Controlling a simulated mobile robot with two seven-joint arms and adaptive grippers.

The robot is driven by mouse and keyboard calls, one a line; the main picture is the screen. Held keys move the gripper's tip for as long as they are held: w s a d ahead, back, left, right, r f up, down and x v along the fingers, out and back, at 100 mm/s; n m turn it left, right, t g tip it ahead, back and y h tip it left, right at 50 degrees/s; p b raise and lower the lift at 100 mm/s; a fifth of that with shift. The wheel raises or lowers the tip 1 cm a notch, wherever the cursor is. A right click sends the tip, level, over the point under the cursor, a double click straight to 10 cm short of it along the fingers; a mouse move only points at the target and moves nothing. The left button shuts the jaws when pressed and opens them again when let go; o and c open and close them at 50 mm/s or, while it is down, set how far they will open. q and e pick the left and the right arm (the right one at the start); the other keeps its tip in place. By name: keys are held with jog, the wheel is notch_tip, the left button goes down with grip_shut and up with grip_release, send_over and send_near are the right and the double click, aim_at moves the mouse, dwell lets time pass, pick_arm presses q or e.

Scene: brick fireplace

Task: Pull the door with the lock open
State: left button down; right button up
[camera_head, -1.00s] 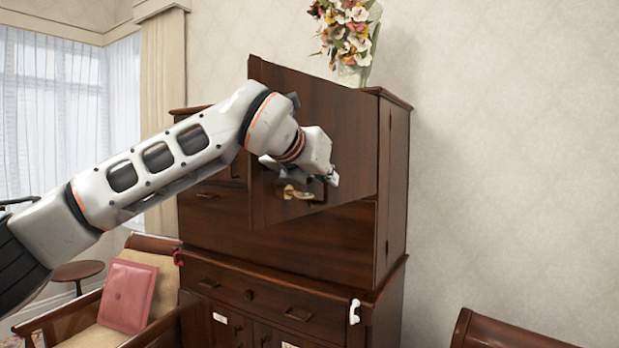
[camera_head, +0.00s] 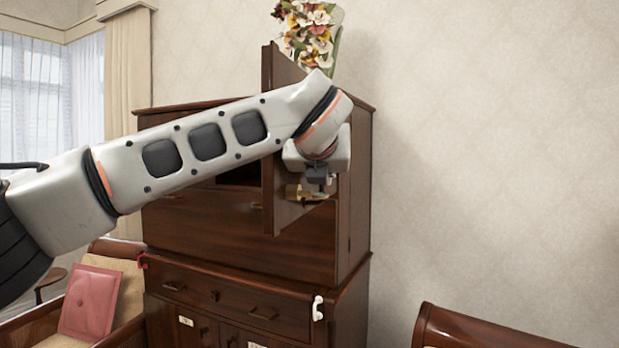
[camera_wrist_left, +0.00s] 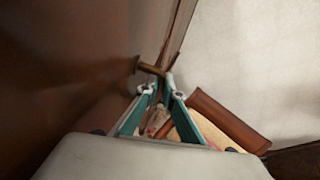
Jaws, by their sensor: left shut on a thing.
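The dark wooden door (camera_head: 283,216) of the upper cabinet stands swung outward, partly hidden behind my left arm. A brass lock or handle piece (camera_head: 293,191) is on its face. My left gripper (camera_head: 319,188) is at this brass piece. In the left wrist view the gripper's teal fingers (camera_wrist_left: 160,90) are closed around the brass handle (camera_wrist_left: 149,69), which sticks out of the door's brown face (camera_wrist_left: 65,60). My right gripper is not in view.
The cabinet (camera_head: 235,240) stands against a pale wall, with a flower vase (camera_head: 325,45) on top. A white handset-like object (camera_head: 318,308) hangs at its lower front. A chair with a pink cushion (camera_head: 90,300) is at left; a wooden furniture piece (camera_head: 480,335) is at lower right.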

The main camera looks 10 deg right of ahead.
pick_arm(q)
jog(key=shift+s+d+r, duration=0.1)
jog(key=shift+d+r, duration=0.05)
jog(key=shift+d, duration=0.2)
jog(key=c, duration=2.5)
grip_release()
jog(key=v, duration=1.2)
jog(key=shift+d, duration=0.1)
